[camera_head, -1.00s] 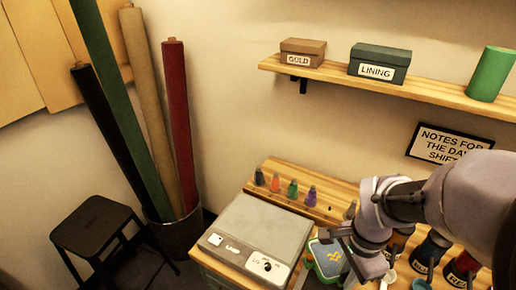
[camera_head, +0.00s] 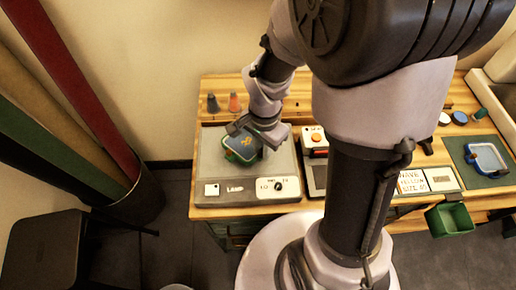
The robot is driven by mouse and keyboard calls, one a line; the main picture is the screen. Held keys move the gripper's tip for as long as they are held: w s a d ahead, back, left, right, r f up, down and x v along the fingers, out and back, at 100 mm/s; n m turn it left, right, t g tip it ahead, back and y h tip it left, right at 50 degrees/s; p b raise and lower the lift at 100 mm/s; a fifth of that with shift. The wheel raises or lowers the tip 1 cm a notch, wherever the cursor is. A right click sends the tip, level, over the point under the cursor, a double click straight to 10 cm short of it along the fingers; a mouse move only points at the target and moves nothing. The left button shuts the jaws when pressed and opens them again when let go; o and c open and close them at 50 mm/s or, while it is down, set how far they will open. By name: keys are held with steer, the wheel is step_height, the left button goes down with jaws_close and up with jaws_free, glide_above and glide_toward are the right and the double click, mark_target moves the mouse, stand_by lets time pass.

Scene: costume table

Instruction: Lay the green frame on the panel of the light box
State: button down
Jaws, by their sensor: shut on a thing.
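The green frame (camera_head: 229,155) is in my gripper (camera_head: 252,133), over the grey panel of the light box (camera_head: 212,177). My gripper is shut on it at its upper right side. The frame looks tilted, and a blue piece with yellow marks (camera_head: 241,142) shows inside it. I cannot tell whether the frame touches the panel. The light box has a front strip with a LAMP label and a dial (camera_head: 278,186). My arm hides part of the panel's back right.
A dark device with an orange button (camera_head: 316,136) stands right of the light box. A dark and an orange cone (camera_head: 234,102) stand behind it. A blue frame (camera_head: 486,158) lies on a dark mat at the right. A green bin (camera_head: 450,219) hangs at the front edge.

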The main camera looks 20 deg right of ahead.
steer(key=shift+f, duration=0.95)
steer(key=shift+f+b, duration=0.2)
steer(key=shift+b, duration=0.1)
steer(key=c, duration=1.3)
jaws_free()
steer(key=shift+r, duration=0.15)
